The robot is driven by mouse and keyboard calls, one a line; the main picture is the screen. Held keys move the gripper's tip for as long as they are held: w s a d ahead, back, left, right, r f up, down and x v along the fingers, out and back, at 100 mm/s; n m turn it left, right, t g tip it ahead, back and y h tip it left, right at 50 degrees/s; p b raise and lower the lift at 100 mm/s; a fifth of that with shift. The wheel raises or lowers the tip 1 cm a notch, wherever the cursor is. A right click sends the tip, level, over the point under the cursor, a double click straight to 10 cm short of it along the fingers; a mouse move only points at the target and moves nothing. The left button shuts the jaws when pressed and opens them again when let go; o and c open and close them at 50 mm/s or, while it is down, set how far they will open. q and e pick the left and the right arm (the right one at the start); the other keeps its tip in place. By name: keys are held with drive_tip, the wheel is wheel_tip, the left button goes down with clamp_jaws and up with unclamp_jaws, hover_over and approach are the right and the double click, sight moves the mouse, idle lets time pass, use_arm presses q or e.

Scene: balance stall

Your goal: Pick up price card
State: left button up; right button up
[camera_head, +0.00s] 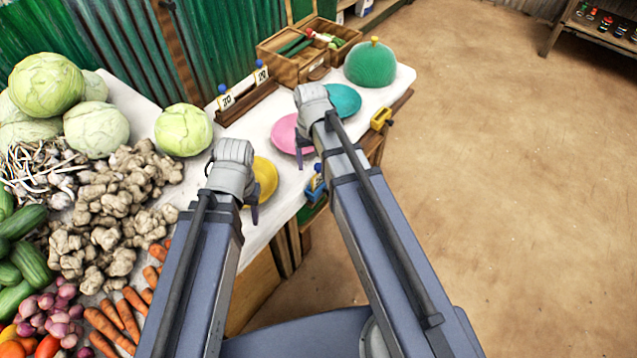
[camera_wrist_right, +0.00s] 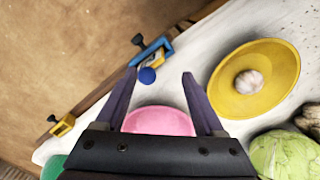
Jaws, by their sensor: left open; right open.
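Two white price cards, each with a blue knob on top, stand in a brown wooden rack (camera_head: 247,103) at the back of the table. The left card (camera_head: 226,101) reads 20 or 30, and the right card (camera_head: 261,76) reads 20. My right gripper (camera_head: 302,152) is open and empty over the pink plate (camera_head: 281,134); its fingers (camera_wrist_right: 158,90) spread above that plate in the right wrist view. A blue ball (camera_wrist_right: 147,75) shows between them, beside a blue and yellow piece (camera_wrist_right: 152,54) at the table edge. My left gripper (camera_head: 252,210) is open by the yellow plate (camera_head: 266,172), its fingers partly hidden.
The yellow plate holds a small pale bulb (camera_wrist_right: 249,82). A teal plate (camera_head: 347,100), a green dome (camera_head: 370,66) and a yellow clamp (camera_head: 381,118) are at the right. Cabbages (camera_head: 97,128), ginger (camera_head: 112,205) and other vegetables crowd the left. A wooden box (camera_head: 290,63) stands behind.

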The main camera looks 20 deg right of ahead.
sight(318, 172)
drive_tip(key=shift+w+d+f, duration=0.25)
drive_tip(key=shift+w+d, duration=0.35)
drive_tip(key=shift+d, duration=0.05)
wheel_tip(318, 172, down, 3)
drive_tip(key=b, duration=0.2)
drive_tip(key=shift+r+b, duration=0.15)
drive_tip(key=shift+b, duration=0.25)
drive_tip(key=f+b, duration=0.5)
drive_tip(key=shift+w+d+f, duration=0.1)
drive_tip(key=shift+w+d, duration=0.15)
drive_tip(key=shift+d, duration=0.15)
clamp_jaws()
